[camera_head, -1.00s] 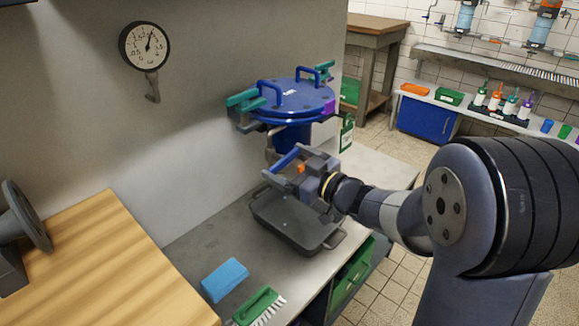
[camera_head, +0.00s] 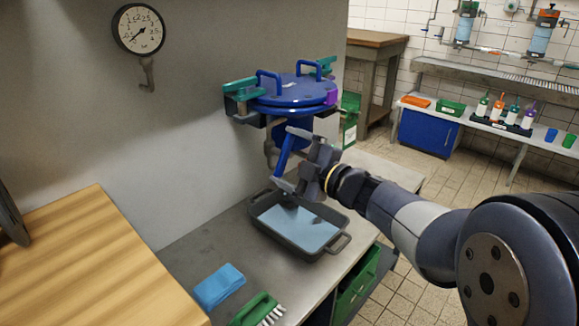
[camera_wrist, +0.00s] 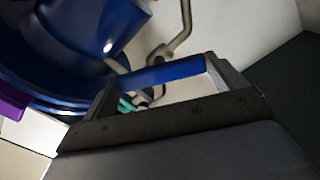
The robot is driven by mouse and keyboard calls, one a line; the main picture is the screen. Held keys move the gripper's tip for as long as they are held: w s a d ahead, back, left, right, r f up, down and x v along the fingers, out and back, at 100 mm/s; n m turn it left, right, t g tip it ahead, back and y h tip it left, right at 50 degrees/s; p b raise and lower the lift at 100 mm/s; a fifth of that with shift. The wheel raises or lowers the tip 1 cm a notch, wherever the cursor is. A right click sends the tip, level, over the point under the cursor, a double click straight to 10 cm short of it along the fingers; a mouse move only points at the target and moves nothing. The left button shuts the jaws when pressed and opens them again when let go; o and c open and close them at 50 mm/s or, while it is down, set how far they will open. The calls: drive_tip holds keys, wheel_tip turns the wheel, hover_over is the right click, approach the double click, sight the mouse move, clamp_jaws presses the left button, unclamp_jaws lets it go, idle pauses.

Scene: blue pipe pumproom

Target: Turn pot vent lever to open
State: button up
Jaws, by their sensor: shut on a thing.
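The vent lever has a blue handle (camera_head: 284,156) below the blue pot (camera_head: 291,97), and it now stands steep, tilted a little from upright. My gripper (camera_head: 291,158) is shut on it, one finger near the top and one near the bottom. In the wrist view the blue handle (camera_wrist: 163,74) lies between the two fingers of my gripper (camera_wrist: 168,80), with a bent metal pipe behind it. The pressure gauge (camera_head: 138,29) on the wall has its needle pointing low and left.
A dark tray (camera_head: 262,232) under the lever holds pale blue liquid. A wooden block top (camera_head: 85,250) stands at left. Teal clamps (camera_head: 240,89) stick out from the pot's rim.

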drive_tip(key=n+b, duration=0.3)
drive_tip(key=n, duration=0.2)
drive_tip(key=shift+f+n+b, duration=0.15)
drive_tip(key=shift+n+b, duration=0.15)
idle(0.4)
drive_tip(key=o, duration=0.7)
drive_tip(key=p+v, duration=0.2)
drive_tip(key=v, duration=0.9)
